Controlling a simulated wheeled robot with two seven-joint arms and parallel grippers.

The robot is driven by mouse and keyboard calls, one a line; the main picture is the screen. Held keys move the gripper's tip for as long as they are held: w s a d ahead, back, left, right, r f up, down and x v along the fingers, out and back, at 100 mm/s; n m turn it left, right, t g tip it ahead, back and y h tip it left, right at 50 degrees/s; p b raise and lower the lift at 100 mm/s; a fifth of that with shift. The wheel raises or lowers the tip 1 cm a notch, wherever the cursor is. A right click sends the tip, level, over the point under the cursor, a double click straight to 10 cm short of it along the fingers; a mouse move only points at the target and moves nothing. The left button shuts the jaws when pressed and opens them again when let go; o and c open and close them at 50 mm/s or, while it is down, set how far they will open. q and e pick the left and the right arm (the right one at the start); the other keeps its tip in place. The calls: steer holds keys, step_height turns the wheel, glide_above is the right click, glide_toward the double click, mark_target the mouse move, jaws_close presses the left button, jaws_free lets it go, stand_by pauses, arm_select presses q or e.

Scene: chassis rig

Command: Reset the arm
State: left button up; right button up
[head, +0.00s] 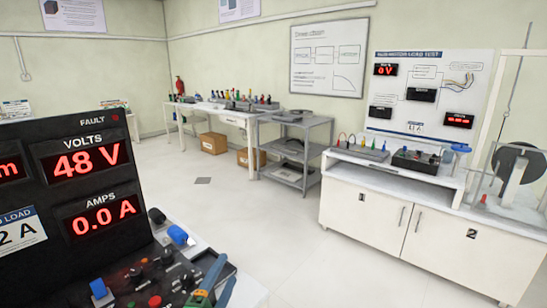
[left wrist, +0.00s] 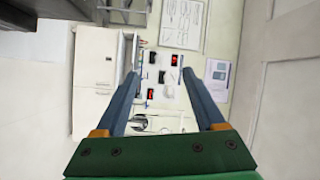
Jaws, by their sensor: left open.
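My left gripper (head: 224,272) shows at the bottom of the head view, with blue-grey fingers and a green and orange base. It is just right of the control deck of the near panel. In the left wrist view my left gripper (left wrist: 160,76) is open, its two fingers well apart. Nothing is held between them; the far bench and wall board show beyond the gap. My right gripper is not in view.
The black meter panel (head: 93,170) reads 48 V and 0.0 A; its control deck (head: 140,262) has knobs and switches. A white cabinet bench (head: 385,222) stands right, a grey shelf cart (head: 285,160) mid-room, a table (head: 225,114) behind. Open floor (head: 245,215) lies between.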

arm_select(q)
steer(key=s+a+f+n+g+y, duration=0.3)
steer(key=s+f+n+g, duration=0.1)
steer(key=s+f+n, duration=0.25)
steer(key=s+a+f+n+g+y, duration=0.2)
steer(key=s+a+f+n+g, duration=0.1)
steer(key=s+f+n, duration=0.3)
steer(key=s+f+n+g, duration=0.2)
steer(key=s+f+g, duration=0.15)
steer(key=s, duration=0.45)
steer(key=s+f+n+g, duration=0.2)
steer(key=s+f+g, duration=0.15)
steer(key=s, duration=0.45)
step_height(320, 180, down, 18)
steer(key=s+r+g, duration=0.1)
steer(key=s+g, duration=0.1)
steer(key=s, duration=0.1)
steer(key=s+a+f, duration=0.2)
steer(key=s+f, duration=0.7)
steer(key=s, duration=0.2)
steer(key=shift+a+f+m+g+h, duration=0.25)
steer(key=shift+f+m+g+h, duration=0.05)
steer(key=shift+m+g, duration=0.1)
steer(key=shift+s, duration=0.1)
